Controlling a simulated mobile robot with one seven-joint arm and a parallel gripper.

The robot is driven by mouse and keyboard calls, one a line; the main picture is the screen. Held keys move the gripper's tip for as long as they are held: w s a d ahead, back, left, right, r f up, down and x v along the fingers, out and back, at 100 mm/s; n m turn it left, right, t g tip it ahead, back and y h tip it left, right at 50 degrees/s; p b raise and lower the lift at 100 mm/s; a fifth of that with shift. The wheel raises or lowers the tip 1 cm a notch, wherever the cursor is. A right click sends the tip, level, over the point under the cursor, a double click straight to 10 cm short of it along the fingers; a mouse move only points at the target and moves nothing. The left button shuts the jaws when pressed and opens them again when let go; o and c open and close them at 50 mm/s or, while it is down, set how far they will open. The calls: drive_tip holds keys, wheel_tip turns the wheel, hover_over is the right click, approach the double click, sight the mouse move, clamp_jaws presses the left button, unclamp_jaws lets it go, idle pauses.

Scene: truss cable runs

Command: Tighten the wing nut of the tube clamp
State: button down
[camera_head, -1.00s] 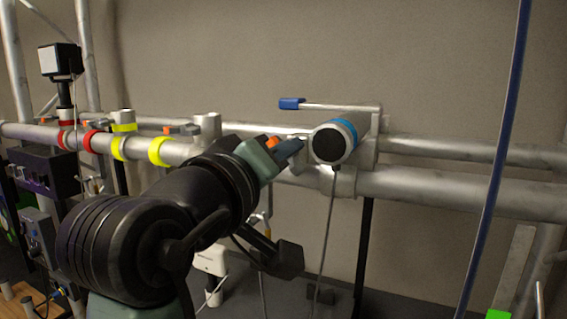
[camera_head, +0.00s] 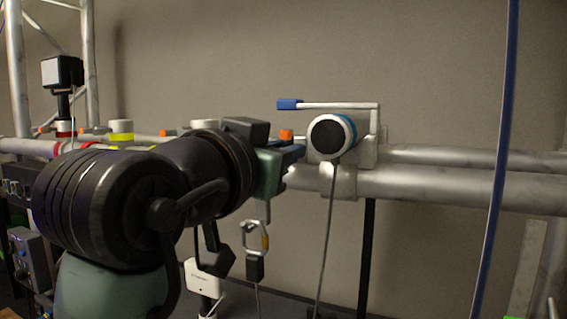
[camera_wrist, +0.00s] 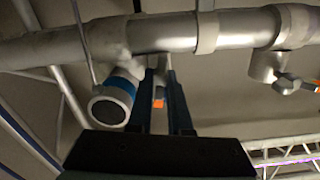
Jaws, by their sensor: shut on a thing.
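The wing nut shows as a small orange piece (camera_head: 286,134) just above my fingertips in the head view. In the wrist view the orange (camera_wrist: 158,103) shows between my two dark fingers. My gripper (camera_head: 294,152) is at the pipe just left of a round device, with its fingers closed on the wing nut. In the wrist view the fingers (camera_wrist: 160,76) point up to the pipe. The clamp body is mostly hidden behind my gripper in the head view; a thin metal stem shows near the fingertips in the wrist view.
A round black-faced device with a blue ring (camera_head: 332,137) sits right beside my gripper. A lever with a blue handle (camera_head: 290,104) reaches above it. A blue cable (camera_head: 495,180) hangs at the right. A carabiner (camera_head: 254,236) hangs below my gripper.

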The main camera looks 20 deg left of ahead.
drive_tip(key=m+b, duration=0.2)
drive_tip(key=m, duration=0.2)
drive_tip(key=shift+f+m, duration=0.15)
drive_tip(key=shift+m, duration=0.15)
drive_tip(key=m+b, duration=0.2)
drive_tip(key=m, duration=0.1)
drive_tip(key=shift+m, duration=0.4)
drive_tip(key=m+b, duration=0.1)
drive_tip(key=m, duration=0.3)
drive_tip(key=shift+d+b, duration=0.1)
drive_tip(key=shift+b, duration=0.3)
drive_tip(key=shift+m+b, duration=0.45)
drive_tip(key=shift+m, duration=1.25)
drive_tip(key=c, duration=0.9)
unclamp_jaws()
drive_tip(key=shift+o, duration=0.3)
drive_tip(key=shift+d, duration=0.1)
